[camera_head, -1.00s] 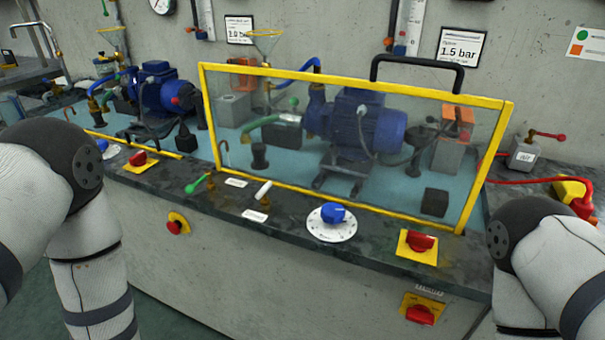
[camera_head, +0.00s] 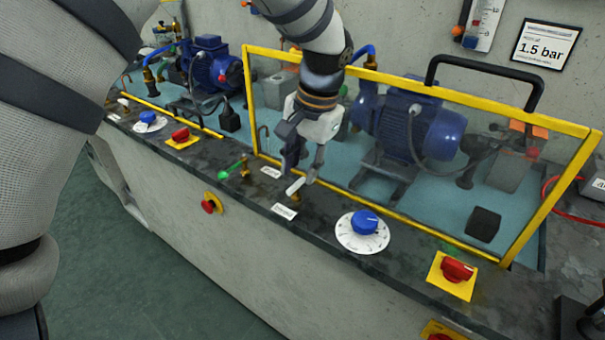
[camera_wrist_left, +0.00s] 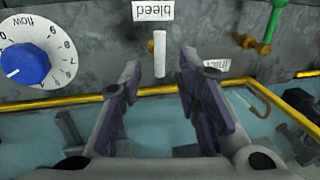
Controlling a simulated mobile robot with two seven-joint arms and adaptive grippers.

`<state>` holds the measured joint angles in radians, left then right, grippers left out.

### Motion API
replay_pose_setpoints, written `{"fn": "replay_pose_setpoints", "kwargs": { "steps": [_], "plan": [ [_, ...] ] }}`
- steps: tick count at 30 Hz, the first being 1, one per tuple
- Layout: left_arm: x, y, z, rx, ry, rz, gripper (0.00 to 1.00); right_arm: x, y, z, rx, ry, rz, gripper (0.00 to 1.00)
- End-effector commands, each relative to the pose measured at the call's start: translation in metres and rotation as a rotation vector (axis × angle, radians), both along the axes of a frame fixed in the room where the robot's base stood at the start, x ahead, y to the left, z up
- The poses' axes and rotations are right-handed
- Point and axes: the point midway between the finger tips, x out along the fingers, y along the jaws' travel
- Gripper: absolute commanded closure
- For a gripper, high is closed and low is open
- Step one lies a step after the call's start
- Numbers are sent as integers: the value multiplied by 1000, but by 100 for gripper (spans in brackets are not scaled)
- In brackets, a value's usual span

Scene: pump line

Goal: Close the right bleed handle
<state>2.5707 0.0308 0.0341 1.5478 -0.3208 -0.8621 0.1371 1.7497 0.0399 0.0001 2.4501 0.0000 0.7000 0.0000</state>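The right bleed handle is a small white lever (camera_head: 295,186) on a brass fitting on the dark bench ledge, in front of the yellow-framed guard. In the left wrist view the lever (camera_wrist_left: 159,54) stands upright in the picture beside the "bleed" label (camera_wrist_left: 153,11). My left gripper (camera_head: 301,175) reaches down over the guard to just above the lever. Its fingers are open; in the wrist view (camera_wrist_left: 158,72) the lever shows between and slightly beyond the fingertips. I see no contact. My right gripper is not in view.
The yellow-framed clear guard (camera_head: 430,234) stands close behind the lever. On the ledge are a blue flow dial (camera_head: 364,222), a red switch (camera_head: 457,270) and a green handle (camera_head: 232,168). A red stop button (camera_head: 210,204) sits on the front wall.

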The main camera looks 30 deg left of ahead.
Motion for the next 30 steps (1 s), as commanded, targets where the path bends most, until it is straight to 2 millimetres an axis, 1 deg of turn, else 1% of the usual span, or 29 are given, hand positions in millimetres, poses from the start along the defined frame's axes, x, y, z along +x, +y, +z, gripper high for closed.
{"fn": "replay_pose_setpoints", "kwargs": {
  "steps": [1,3,6,14,17,18,19,30],
  "plan": [
    [-1,2,-10,-1,5,1,69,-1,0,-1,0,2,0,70],
    [-1,4,-20,-1,4,0,69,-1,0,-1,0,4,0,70],
    [0,5,-27,0,1,-1,69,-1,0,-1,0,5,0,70],
    [0,6,-29,0,-1,0,69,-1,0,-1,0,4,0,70],
    [0,6,-28,0,-1,0,90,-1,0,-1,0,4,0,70],
    [0,6,-28,0,-1,0,99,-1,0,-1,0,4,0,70],
    [0,6,-28,0,-1,0,100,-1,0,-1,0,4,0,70],
    [0,6,-28,0,-2,-28,100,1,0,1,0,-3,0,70]
  ]
}}
